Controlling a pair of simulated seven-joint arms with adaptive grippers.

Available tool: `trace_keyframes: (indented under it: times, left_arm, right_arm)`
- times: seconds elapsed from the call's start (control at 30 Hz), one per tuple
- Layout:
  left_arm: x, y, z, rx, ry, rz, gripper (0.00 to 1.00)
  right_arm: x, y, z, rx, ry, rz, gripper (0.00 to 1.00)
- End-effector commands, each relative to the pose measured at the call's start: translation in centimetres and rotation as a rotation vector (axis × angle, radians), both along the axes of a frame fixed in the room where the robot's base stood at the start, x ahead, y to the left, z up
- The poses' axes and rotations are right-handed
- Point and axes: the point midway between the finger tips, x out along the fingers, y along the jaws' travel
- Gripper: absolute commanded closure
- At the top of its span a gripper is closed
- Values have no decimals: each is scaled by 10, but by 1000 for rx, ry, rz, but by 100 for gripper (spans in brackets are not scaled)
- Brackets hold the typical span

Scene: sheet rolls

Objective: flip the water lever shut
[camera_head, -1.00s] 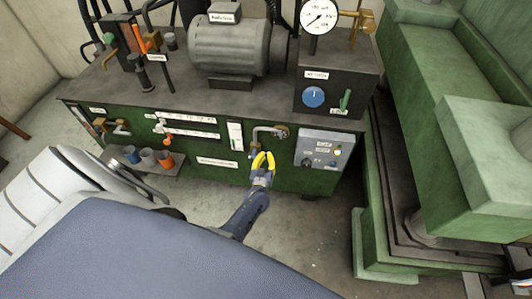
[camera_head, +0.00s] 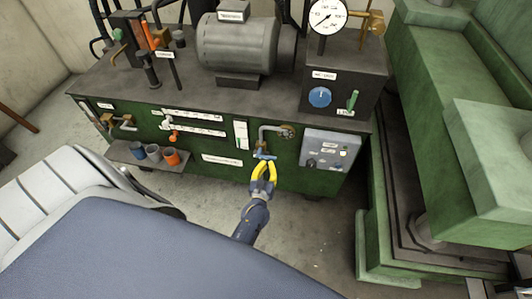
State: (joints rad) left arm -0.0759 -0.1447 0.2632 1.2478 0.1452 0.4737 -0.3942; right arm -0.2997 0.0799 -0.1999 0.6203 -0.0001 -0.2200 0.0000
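My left gripper (camera_head: 264,165), with yellow fingers, is just below the blue lever. Its fingers are apart, with the tips close to the lever; I cannot tell whether they touch it. The fingertips partly cover the lever's lower side. My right gripper is not in view.
A grey switch box (camera_head: 328,150) is right of the tap. An orange-handled tap (camera_head: 173,136) and a shelf with cups (camera_head: 156,154) are to the left. A green machine (camera_head: 450,130) stands at the right.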

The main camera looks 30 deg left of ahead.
Motion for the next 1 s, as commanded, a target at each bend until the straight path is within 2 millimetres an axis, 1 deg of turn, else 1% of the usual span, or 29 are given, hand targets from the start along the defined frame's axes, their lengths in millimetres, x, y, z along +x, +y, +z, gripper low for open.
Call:
trace_keyframes:
  times: [0.1,0.3,0.87,0.93,0.97,1.0]
  left_arm:
    - [-12,-4,0,1,0,0,100]
    - [-20,-8,1,0,-1,0,100]
    - [-22,-9,1,-7,-2,-1,100]
    - [-21,-11,-4,-25,14,-11,100]
    - [-21,-14,-10,-34,33,-21,100]
    - [-23,-20,-23,-49,68,-37,100]
  right_arm:
    - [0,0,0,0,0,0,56]
    - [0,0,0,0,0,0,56]
    - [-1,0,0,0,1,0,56]
    - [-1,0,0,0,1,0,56]
    - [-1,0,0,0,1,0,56]
    - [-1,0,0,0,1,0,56]
